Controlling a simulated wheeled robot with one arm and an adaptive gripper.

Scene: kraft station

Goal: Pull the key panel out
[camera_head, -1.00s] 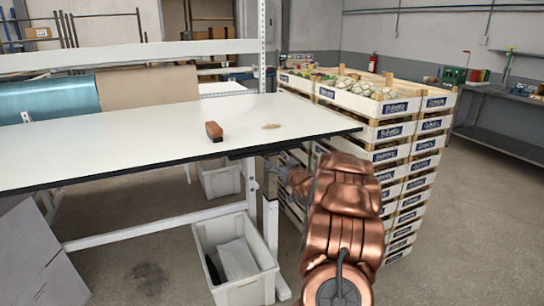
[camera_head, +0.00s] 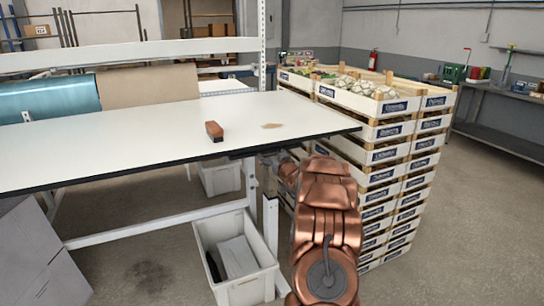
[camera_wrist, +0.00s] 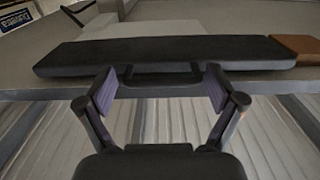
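The key panel (camera_wrist: 165,52) is a long dark slab that runs across the wrist view, under the table edge. A dark loop handle (camera_wrist: 160,79) sticks out from its near side. My gripper (camera_wrist: 160,88) is open, with one finger to each side of the handle and space left between fingers and handle. I cannot tell whether the fingertips touch the panel. In the head view only a dark strip under the table's front edge (camera_head: 240,153) shows near my gripper; the fingers are mostly hidden by the table and my arm.
The white table (camera_head: 110,140) carries a brown block (camera_head: 214,131). Stacked white crates (camera_head: 385,155) stand close to the right of my arm. A grey bin (camera_head: 235,285) stands on the floor below. Open floor lies at the right.

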